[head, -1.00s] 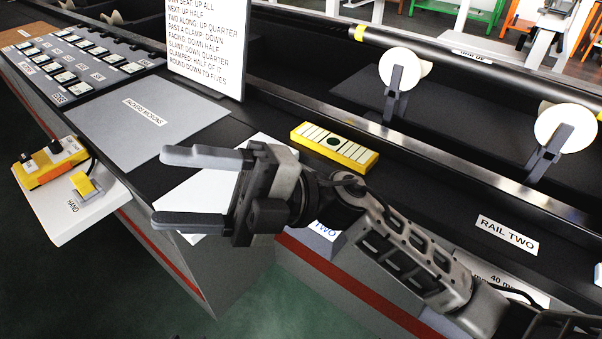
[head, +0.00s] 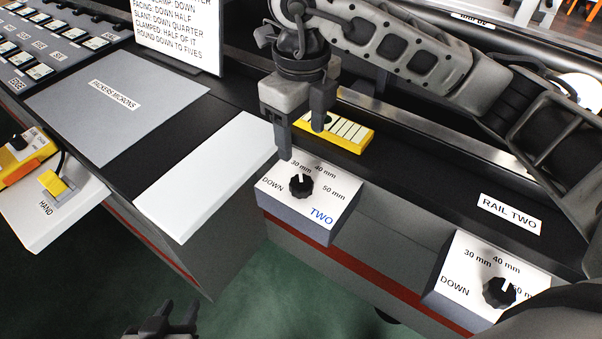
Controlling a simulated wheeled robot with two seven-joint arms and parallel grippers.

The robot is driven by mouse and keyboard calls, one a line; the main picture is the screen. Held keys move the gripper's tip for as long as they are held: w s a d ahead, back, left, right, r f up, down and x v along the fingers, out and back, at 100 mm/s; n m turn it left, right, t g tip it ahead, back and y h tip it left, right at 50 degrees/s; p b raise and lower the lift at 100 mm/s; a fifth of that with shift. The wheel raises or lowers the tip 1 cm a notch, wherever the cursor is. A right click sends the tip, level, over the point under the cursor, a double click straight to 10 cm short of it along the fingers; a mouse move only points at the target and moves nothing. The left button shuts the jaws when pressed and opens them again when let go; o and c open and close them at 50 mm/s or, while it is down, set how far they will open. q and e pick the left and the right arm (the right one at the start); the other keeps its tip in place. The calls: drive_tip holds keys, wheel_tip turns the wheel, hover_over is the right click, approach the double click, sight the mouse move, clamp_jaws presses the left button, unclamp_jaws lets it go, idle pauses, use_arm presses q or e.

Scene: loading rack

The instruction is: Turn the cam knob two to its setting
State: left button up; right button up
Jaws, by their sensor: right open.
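Cam knob two (head: 301,187) is a black fluted knob on a white-topped box (head: 335,207) marked TWO in blue. Its dial reads DOWN, 30 mm, 40 mm and 50 mm. Its white pointer faces up, roughly toward the 30 mm mark. My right gripper (head: 302,142) points down, open and empty, just behind and above the knob. One fingertip is close to the box's back edge; I cannot tell if it touches. My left gripper (head: 178,312) shows only partly at the bottom edge, well away from the knob, and its opening is unclear.
A second black knob (head: 499,292) stands on a similar box at the lower right, partly covered by my arm. A yellow block (head: 353,134) lies behind my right gripper. A white pad (head: 205,175) and a grey mat (head: 115,110) lie left. A text board (head: 178,35) stands behind.

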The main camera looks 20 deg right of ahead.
sight(302, 182)
wheel_tip(302, 182, down, 11)
drive_tip(key=shift+f+p, duration=0.2)
drive_tip(key=shift+p, duration=0.15)
drive_tip(key=c, duration=1)
